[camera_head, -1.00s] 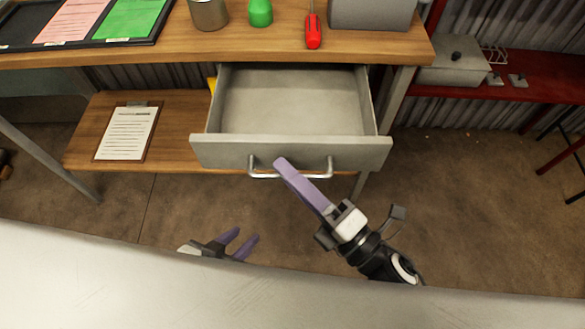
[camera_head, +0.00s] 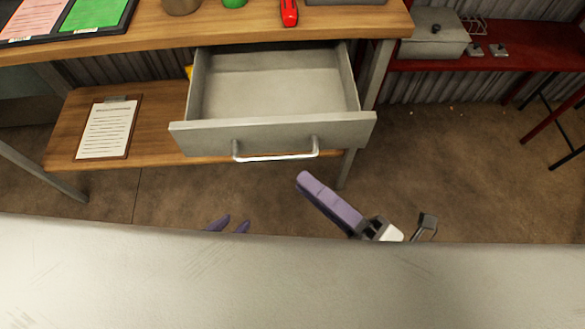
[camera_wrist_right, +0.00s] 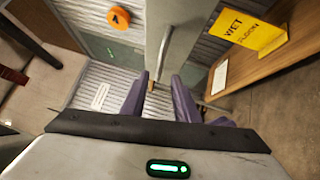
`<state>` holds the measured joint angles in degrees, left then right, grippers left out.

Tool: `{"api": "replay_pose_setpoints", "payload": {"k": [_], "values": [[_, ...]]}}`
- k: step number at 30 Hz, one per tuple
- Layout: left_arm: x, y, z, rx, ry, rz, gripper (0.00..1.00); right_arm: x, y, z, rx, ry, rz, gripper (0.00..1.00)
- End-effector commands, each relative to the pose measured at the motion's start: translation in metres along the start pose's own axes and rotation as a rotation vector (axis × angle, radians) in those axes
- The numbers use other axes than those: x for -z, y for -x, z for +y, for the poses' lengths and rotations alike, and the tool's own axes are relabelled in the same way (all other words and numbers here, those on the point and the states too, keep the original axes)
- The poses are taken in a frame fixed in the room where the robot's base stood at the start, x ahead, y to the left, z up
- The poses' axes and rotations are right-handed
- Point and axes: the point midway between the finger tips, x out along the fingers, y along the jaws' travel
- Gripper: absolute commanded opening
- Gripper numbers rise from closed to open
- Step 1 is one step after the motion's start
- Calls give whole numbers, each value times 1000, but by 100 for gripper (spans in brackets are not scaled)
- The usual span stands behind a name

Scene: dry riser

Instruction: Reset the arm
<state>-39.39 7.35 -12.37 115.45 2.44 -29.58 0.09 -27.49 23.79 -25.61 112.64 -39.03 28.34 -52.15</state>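My right gripper (camera_head: 332,207) is below and to the right of the drawer handle (camera_head: 275,155), apart from it. In the right wrist view its two purple fingers (camera_wrist_right: 158,92) are apart with nothing held, and the handle (camera_wrist_right: 163,52) shows beyond them. The grey drawer (camera_head: 272,135) is pulled open under the wooden workbench and looks empty. My left gripper (camera_head: 230,225) shows only two purple fingertips, apart, at the lower middle of the head view. The rest of it is hidden behind the pale surface in front.
A clipboard (camera_head: 107,128) lies on the lower wooden shelf (camera_head: 155,125). A red-handled tool (camera_head: 289,12) lies on the workbench top (camera_head: 220,32). A yellow sign (camera_wrist_right: 258,33) shows in the wrist view. A red bench (camera_head: 500,62) stands at right. The floor right of the drawer is clear.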

Motion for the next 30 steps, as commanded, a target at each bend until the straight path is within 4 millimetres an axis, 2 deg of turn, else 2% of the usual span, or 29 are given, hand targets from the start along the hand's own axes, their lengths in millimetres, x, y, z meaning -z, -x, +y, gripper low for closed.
{"api": "replay_pose_setpoints", "payload": {"k": [3, 6, 23, 26, 29, 30], "values": [[1, -1, 0, 0, 0, 3, 31, 0, 12, 0, 1, 0, 0, 28], [1, -1, 0, 0, -1, 4, 31, 0, 16, 0, 0, 2, 0, 28], [-4, 2, 0, 0, -2, -6, 31, -1, 16, 0, 1, -3, -3, 28], [-3, 5, 0, 0, -1, -9, 31, -13, 16, -3, 25, -82, -63, 28], [3, 11, 1, 0, 0, -9, 31, -45, 21, -17, 89, -316, -232, 28], [5, 13, 1, 1, 0, -10, 31, -60, 27, -28, 119, -452, -327, 28]]}}
